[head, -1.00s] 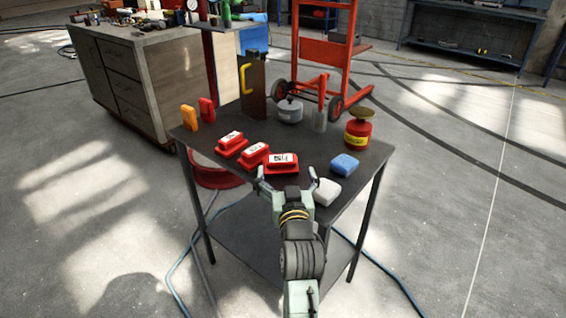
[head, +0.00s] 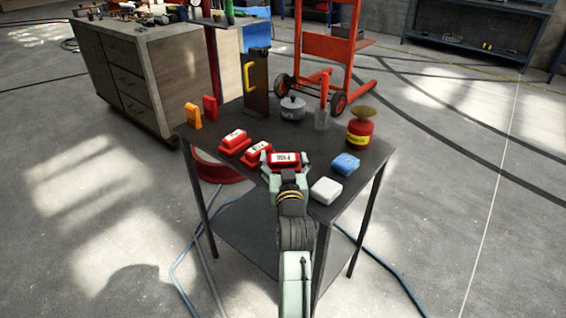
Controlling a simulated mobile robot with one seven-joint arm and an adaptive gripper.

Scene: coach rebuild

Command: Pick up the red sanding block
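Three red blocks with white labels lie on the dark table: one at the left (head: 234,141), one in the middle (head: 257,152) and one at the right (head: 286,161). The labels are too small to read surely. My gripper (head: 285,162) reaches from the front edge to the right red block. Its two fingers stand at the block's left and right sides and appear shut on it. The block still seems to rest on the table. The gripper's palm hides its near lower side.
A white block (head: 326,191) and a blue sponge-like block (head: 345,164) lie just right of my gripper. A red can (head: 360,130), grey pot (head: 292,109) and upright dark plate (head: 256,82) stand behind. Orange (head: 193,116) and red (head: 210,107) upright pieces stand at the left.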

